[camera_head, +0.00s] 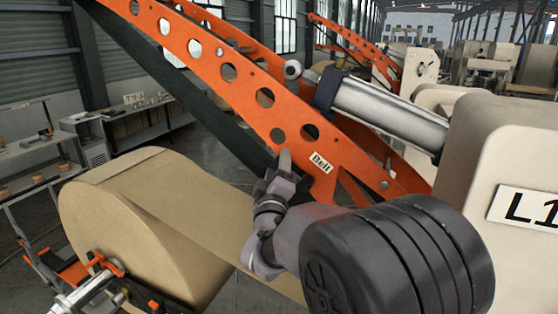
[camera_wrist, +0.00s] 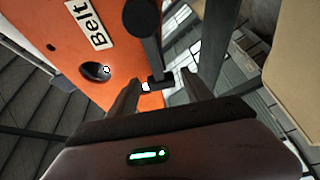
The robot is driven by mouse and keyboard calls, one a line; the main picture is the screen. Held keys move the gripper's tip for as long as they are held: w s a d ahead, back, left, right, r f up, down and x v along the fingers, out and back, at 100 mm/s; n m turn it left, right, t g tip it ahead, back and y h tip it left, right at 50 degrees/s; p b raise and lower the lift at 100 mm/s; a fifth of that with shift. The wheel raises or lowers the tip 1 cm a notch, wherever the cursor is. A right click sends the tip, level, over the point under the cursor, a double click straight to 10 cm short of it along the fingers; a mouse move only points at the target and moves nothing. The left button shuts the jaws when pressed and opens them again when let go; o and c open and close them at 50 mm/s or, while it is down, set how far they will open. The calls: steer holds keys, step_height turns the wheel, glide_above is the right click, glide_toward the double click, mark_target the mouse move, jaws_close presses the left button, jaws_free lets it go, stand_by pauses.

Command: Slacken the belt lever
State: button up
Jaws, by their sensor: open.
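The belt lever (camera_wrist: 150,45) shows in the wrist view as a dark bar with a short crosspiece at its end. It stands in front of the orange plate (camera_wrist: 62,65) that carries the "Belt" label (camera_wrist: 90,22). My gripper (camera_wrist: 162,90) is open, with one finger on each side of the lever's end. I cannot tell whether either finger touches it. In the head view the label (camera_head: 321,162) sits on the lower part of the orange arm (camera_head: 235,85), and my gripper is beside it, largely hidden by my own wrist. The lever is not clear there.
A large kraft paper roll (camera_head: 140,220) lies at the lower left. A silver cylinder (camera_head: 390,112) runs to the orange arm from the right. A cream machine housing (camera_head: 480,150) marked "L1" stands at the right. Shelves (camera_head: 140,118) stand against the wall at the left.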

steer(key=shift+w+f, duration=0.1)
steer(key=shift+w, duration=0.15)
steer(key=shift+s, duration=0.15)
jaws_close()
stand_by(1.1)
